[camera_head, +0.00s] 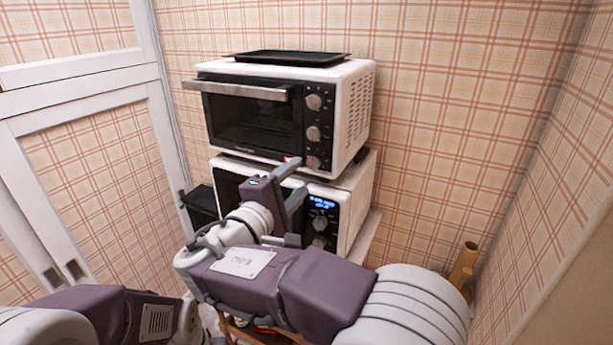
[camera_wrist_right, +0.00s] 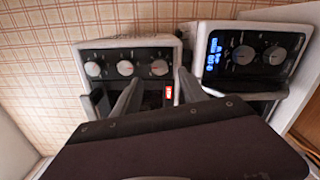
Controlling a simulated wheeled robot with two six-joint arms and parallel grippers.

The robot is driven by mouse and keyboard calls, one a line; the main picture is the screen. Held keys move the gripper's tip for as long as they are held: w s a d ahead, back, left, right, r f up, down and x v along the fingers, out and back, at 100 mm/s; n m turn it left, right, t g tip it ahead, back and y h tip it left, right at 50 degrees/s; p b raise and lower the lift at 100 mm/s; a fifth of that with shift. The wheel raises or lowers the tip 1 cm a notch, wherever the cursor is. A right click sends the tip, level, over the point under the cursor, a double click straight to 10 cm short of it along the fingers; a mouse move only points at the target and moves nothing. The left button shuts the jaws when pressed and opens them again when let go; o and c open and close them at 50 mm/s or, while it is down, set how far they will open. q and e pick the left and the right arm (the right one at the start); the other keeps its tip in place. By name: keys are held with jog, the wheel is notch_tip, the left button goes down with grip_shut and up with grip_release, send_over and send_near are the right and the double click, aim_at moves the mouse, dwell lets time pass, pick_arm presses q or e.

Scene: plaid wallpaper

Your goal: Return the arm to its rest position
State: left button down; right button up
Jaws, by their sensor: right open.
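My right arm (camera_head: 240,275) reaches from the lower right towards the two stacked ovens. My right gripper (camera_head: 299,177) is open, its two grey fingers apart and nothing seen between them. It is in front of the lower part of the white toaster oven (camera_head: 359,115) and overlaps the microwave (camera_head: 357,215) below. In the right wrist view the open fingers (camera_wrist_right: 158,90) point at the toaster oven's front (camera_wrist_right: 110,56), with a small red mark between them. Whether they touch it cannot be told. My left arm (camera_head: 105,310) is folded at the lower left; its gripper is out of view.
A black tray (camera_head: 290,57) lies on top of the toaster oven, whose door looks shut. The microwave's blue display (camera_head: 322,202) is lit. A white panelled door (camera_head: 90,85) is at the left. A wooden object (camera_head: 464,264) stands at the right, near the plaid wall (camera_head: 460,120).

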pick_arm(q)
jog(key=shift+f, duration=0.3)
pick_arm(e)
jog(key=shift+v, duration=1.15)
